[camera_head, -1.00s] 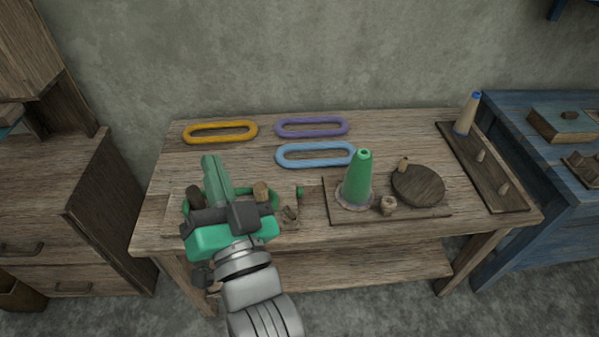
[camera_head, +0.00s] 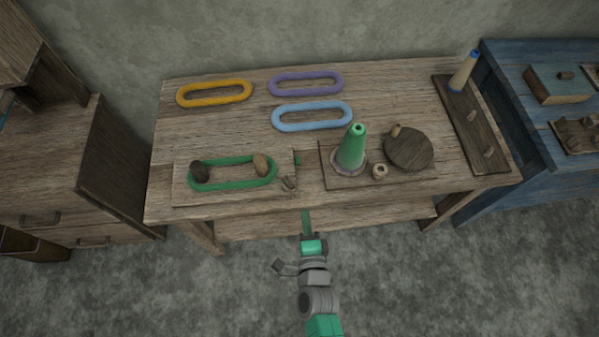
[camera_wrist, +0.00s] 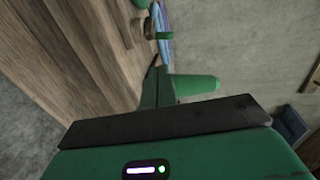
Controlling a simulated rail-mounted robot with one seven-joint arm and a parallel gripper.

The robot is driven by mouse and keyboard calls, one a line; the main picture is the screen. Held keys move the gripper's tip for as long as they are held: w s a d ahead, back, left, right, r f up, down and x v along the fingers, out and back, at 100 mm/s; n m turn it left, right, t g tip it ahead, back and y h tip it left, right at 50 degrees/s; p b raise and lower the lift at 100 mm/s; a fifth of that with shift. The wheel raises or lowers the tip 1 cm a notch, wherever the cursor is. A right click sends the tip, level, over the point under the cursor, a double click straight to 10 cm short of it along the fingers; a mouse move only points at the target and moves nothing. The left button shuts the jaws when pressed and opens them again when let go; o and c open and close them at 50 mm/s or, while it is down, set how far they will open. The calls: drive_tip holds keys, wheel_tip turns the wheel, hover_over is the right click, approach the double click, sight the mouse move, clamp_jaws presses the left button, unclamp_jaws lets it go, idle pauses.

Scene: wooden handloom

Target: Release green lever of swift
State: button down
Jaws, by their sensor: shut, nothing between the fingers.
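The swift is a wooden board (camera_head: 284,160) at the front left of the table, with two wooden pegs (camera_head: 201,171) on it. A green skein (camera_head: 232,184) lies looped around both pegs. A small green piece, apparently the lever (camera_head: 298,161), shows at the board's right end, above a small wooden part (camera_head: 289,184). My gripper (camera_head: 306,212) is shut and empty, by the table's front edge and apart from the swift. Its green fingers (camera_wrist: 158,80) fill the middle of the wrist view, where a small green bar (camera_wrist: 164,35) shows beyond them; I cannot tell what it belongs to.
A green cone (camera_head: 352,150) and a round wooden disc (camera_head: 409,149) stand on a board right of the swift. Orange (camera_head: 214,102), purple (camera_head: 306,74) and blue (camera_head: 312,126) skeins lie behind. Open floor (camera_head: 420,280) lies in front of the table (camera_head: 400,100).

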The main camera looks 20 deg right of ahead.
drive_tip(key=b, duration=0.6)
approach(297, 160)
drive_tip(key=f, duration=0.1)
drive_tip(key=w+f, duration=0.1)
drive_tip(key=f, duration=0.2)
drive_tip(key=shift+w+d, duration=0.3)
drive_tip(key=shift+d, duration=0.1)
drive_tip(key=shift+w+d+r, duration=0.2)
drive_tip(key=shift+w, duration=0.4)
drive_tip(key=shift+w+d+r, duration=0.2)
drive_tip(key=shift+w+r, duration=0.05)
drive_tip(key=shift+w, duration=0.3)
drive_tip(key=shift+w+d+r, duration=0.15)
drive_tip(key=shift+w+r, duration=0.05)
drive_tip(key=shift+w, duration=0.4)
drive_tip(key=shift+r, duration=0.15)
